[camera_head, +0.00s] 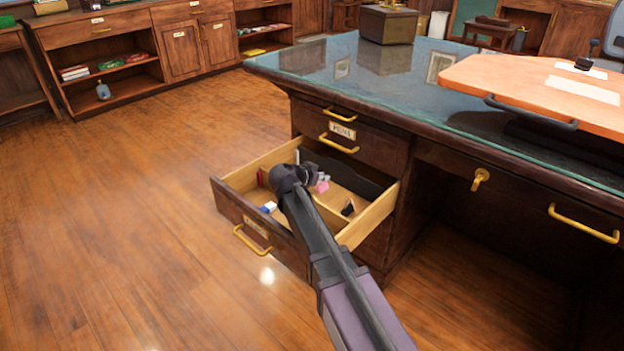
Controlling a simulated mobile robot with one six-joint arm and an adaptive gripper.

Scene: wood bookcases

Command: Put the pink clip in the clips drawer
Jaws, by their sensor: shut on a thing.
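The pink clip (322,186) is a small pink shape at the end of my gripper (316,179), over the inside of an open drawer (377,211). My gripper is shut on the pink clip. The drawer is pulled out from the left side of the desk. It has pale wood walls, a divider, a yellow handle and a front label too small to read. A small black item (347,209), perhaps a clip, lies in its right part. My arm hides the middle of the drawer, and I cannot tell whether the clip touches its floor.
A blue and white item (268,207) and a red item (261,177) lie in the drawer's left part. A shut drawer (352,136) with yellow handles is above. The glass-topped desk (400,80) bears a box and an orange board. The wooden floor at left is clear.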

